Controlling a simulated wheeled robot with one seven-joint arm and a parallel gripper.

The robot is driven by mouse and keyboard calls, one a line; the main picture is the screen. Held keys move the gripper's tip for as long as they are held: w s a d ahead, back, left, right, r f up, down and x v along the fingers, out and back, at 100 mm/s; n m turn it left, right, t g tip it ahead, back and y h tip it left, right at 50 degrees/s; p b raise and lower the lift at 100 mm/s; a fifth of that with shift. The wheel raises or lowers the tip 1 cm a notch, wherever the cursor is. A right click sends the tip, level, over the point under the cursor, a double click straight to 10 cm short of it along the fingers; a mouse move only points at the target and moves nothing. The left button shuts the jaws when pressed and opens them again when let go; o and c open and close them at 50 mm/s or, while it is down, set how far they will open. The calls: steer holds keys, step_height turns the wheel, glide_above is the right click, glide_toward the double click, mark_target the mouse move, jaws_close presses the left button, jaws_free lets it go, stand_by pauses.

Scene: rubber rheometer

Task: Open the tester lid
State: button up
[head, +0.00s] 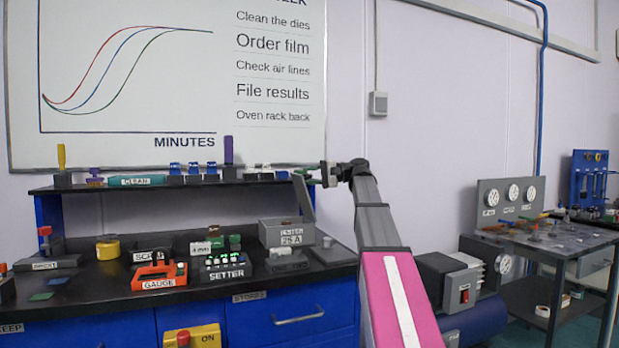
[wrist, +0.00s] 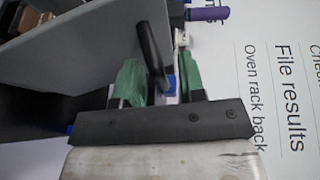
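The tester (head: 287,233) is a grey box with a label on the bench, right of the setter. Its grey lid (head: 303,197) stands raised at a steep tilt above the box. In the wrist view the lid (wrist: 95,45) is a broad grey panel with a black bar handle (wrist: 150,50). My gripper (head: 318,176) is at the upper part of the lid. In the wrist view its green-tipped fingers (wrist: 162,83) are apart, with the handle's end between them, close to the left finger. Whether they touch is unclear.
The setter (head: 225,264) and orange gauge (head: 158,273) stand left of the tester. A shelf (head: 120,188) with small blocks runs behind. A whiteboard (head: 180,100) hangs on the wall. A compressor (head: 462,285) and another bench (head: 560,240) stand at right.

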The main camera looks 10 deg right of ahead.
steer(key=shift+a, duration=0.1)
jaws_close()
steer(key=w+d+f+m+y, duration=0.1)
steer(key=d+y, duration=0.1)
steer(key=d, duration=0.4)
steer(key=shift+f+t+y, duration=0.2)
steer(key=shift+t+y, duration=0.1)
steer(key=shift+y, duration=0.1)
steer(key=shift+w+d, duration=0.1)
jaws_free()
